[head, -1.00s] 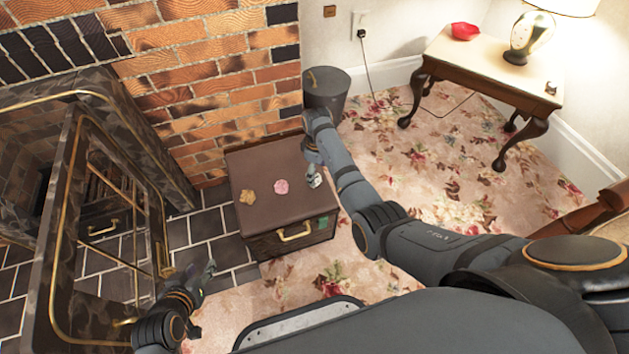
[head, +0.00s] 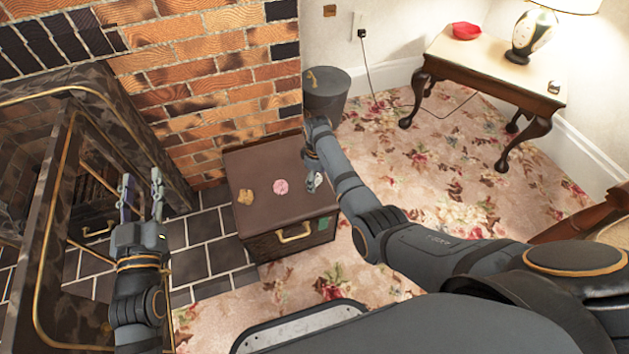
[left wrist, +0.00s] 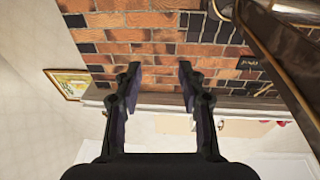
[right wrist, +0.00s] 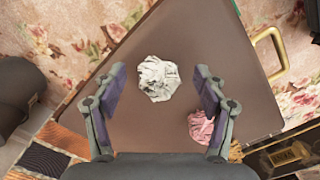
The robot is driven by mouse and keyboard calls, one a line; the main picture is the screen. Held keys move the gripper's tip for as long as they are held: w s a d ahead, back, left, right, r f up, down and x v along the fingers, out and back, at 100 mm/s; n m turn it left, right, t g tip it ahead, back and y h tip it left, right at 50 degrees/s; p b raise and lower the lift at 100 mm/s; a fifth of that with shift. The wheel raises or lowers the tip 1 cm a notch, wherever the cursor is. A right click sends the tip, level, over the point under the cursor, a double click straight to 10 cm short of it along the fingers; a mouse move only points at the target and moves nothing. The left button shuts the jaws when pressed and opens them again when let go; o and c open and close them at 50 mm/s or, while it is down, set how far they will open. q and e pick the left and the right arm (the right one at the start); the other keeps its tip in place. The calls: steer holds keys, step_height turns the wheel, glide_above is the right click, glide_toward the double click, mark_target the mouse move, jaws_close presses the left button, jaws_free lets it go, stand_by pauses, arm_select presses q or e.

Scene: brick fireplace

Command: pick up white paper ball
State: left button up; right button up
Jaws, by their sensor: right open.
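The white paper ball (right wrist: 158,78) lies on the brown chest top (right wrist: 140,130), as the right wrist view shows. It sits between and just beyond the open fingers of my right gripper (right wrist: 157,92), not gripped. In the head view my right gripper (head: 312,182) is over the chest's right side and mostly hides the white ball. A pink paper ball (head: 281,187) and a tan crumpled ball (head: 246,197) lie on the chest to the left. My left gripper (head: 141,192) is open and empty, raised before the fireplace; its fingers also show apart in the left wrist view (left wrist: 158,82).
The open fireplace door (head: 45,270) stands at the left, close to my left arm. A dark bin (head: 327,92) stands behind the chest. A side table (head: 490,62) with a red bowl (head: 466,31) and a lamp (head: 527,38) is at the right. The flowered carpet between is clear.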

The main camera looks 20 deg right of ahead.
steer(key=shift+f, duration=0.15)
steer(key=c, duration=0.8)
arm_select(q)
step_height(320, 180, up, 2)
steer(key=shift+r+t, duration=0.2)
steer(key=shift+t, duration=0.4)
arm_select(e)
steer(key=shift+c, duration=0.2)
